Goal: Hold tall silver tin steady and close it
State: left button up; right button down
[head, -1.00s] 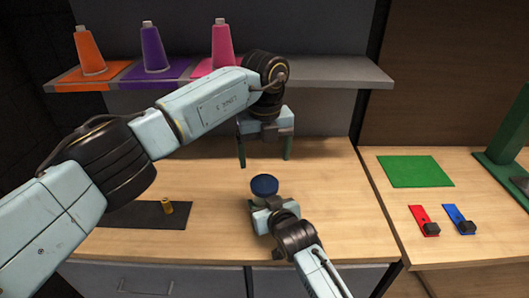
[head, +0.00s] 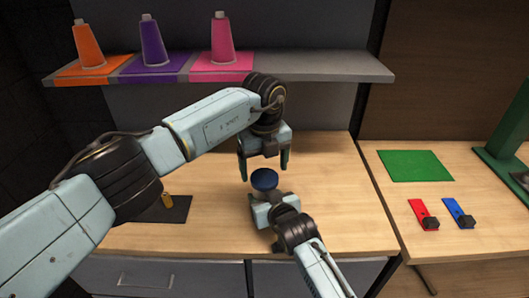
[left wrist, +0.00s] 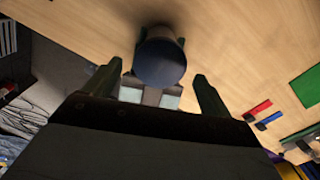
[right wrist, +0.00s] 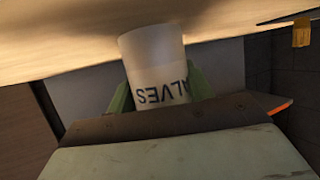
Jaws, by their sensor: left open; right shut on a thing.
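The tall silver tin stands upright on the wooden table. It shows pale, with the upside-down letters "VALVES", in the right wrist view (right wrist: 155,62). A dark blue lid (head: 264,179) is at its top; it also shows in the left wrist view (left wrist: 160,62). Whether the lid is fully seated I cannot tell. My right gripper (head: 266,199) is shut on the tin's body, with a green finger on either side. My left gripper (head: 264,170) points down, open, with its fingers just above and around the lid's sides, apart from it.
A black mat (head: 125,211) with a small brass piece (head: 167,200) lies at left, partly behind my left arm. A shelf (head: 330,68) with orange, purple and pink cones spans the back. A green mat (head: 415,166) and red (head: 423,215) and blue (head: 459,214) pieces lie at right.

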pick_arm(q)
jog(key=shift+f, duration=1.2)
jog(key=c, duration=1)
jog(key=m, duration=0.5)
jog(key=shift+m, duration=0.4)
jog(key=m, duration=0.4)
jog(key=o, duration=1.1)
